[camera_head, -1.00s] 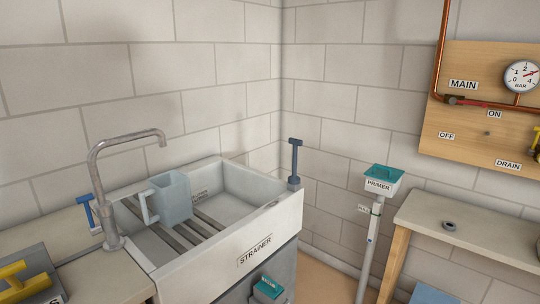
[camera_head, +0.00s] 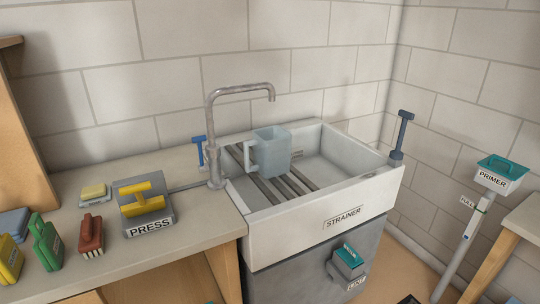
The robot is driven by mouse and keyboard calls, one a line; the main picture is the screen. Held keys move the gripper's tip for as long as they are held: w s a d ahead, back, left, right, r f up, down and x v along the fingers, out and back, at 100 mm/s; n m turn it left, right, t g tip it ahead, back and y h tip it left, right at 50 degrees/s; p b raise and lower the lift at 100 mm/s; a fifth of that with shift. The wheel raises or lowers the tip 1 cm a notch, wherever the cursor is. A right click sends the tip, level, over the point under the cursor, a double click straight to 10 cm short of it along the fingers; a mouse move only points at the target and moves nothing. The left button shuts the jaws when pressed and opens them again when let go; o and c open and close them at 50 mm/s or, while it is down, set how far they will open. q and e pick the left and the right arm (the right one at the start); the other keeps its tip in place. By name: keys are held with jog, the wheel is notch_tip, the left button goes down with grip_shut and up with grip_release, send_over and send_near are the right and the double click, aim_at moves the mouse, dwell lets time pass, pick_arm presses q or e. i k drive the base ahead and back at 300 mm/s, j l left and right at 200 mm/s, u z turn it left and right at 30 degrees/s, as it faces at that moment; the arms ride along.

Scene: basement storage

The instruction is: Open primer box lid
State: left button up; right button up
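The primer box (camera_head: 490,183) is a small white box labelled PRIMER at the far right, on top of a slanted pale post (camera_head: 466,242). Its teal lid (camera_head: 500,166) has a raised handle and lies on the box, which looks closed. A small PULL label (camera_head: 467,202) is beside the post. Neither of my grippers shows in the head view.
A sink (camera_head: 322,219) marked STRAINER holds a grey jug (camera_head: 271,152) on its slats, under a tap (camera_head: 212,140). A counter (camera_head: 200,243) at left bears a PRESS block (camera_head: 146,208) and several brushes. A bench edge (camera_head: 524,222) stands close right of the post.

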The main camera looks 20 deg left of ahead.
aim_at(506, 161)
jog(key=z, duration=1.55)
jog(key=i+j+z, duration=0.25)
jog(key=i+j, duration=0.25)
jog(key=j, duration=0.1)
